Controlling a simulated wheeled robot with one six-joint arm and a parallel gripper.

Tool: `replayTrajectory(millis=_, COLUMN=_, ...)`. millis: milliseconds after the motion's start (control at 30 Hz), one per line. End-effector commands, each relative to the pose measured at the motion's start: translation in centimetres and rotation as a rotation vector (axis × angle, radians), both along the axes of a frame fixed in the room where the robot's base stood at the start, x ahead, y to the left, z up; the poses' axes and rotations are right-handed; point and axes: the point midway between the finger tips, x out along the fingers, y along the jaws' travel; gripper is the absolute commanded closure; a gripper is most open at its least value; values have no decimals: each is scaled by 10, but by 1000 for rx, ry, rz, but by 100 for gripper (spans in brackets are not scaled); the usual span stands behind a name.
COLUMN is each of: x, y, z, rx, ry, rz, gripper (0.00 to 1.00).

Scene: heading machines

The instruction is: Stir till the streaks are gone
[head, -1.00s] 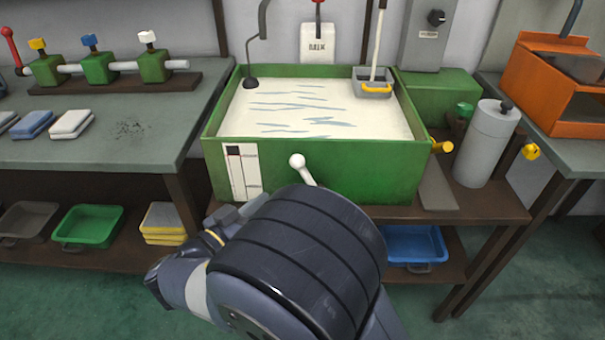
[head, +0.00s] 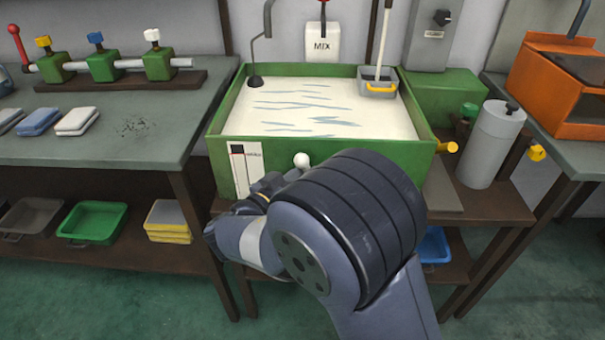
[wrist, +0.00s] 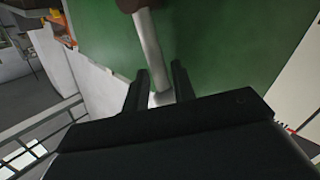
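The green vat (head: 330,160) holds cream liquid (head: 290,105) with several blue-grey streaks on its surface. A lever with a white knob (head: 301,160) stands at the vat's front wall, its lower part hidden by my arm in the head view. In the wrist view the lever's grey rod (wrist: 150,45) runs between the fingers of my gripper (wrist: 160,75), with its pale knob close to the palm. The fingers stand apart on both sides of the rod, with a gap on the right. The gripper is mostly hidden in the head view.
A MIX switch box (head: 322,43) is on the wall behind. A grey cylinder (head: 494,145) stands to the right.

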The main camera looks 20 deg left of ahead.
Motion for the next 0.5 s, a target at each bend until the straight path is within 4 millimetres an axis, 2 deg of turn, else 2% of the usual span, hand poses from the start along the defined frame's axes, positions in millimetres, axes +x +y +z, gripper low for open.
replayTrajectory(millis=67, x=0, y=0, z=0, rx=0, ry=0, rz=0, gripper=77)
replayTrajectory(millis=333, x=0, y=0, z=0, rx=0, ry=0, rz=0, gripper=99)
replayTrajectory(millis=500, x=0, y=0, z=0, rx=0, ry=0, rz=0, gripper=100)
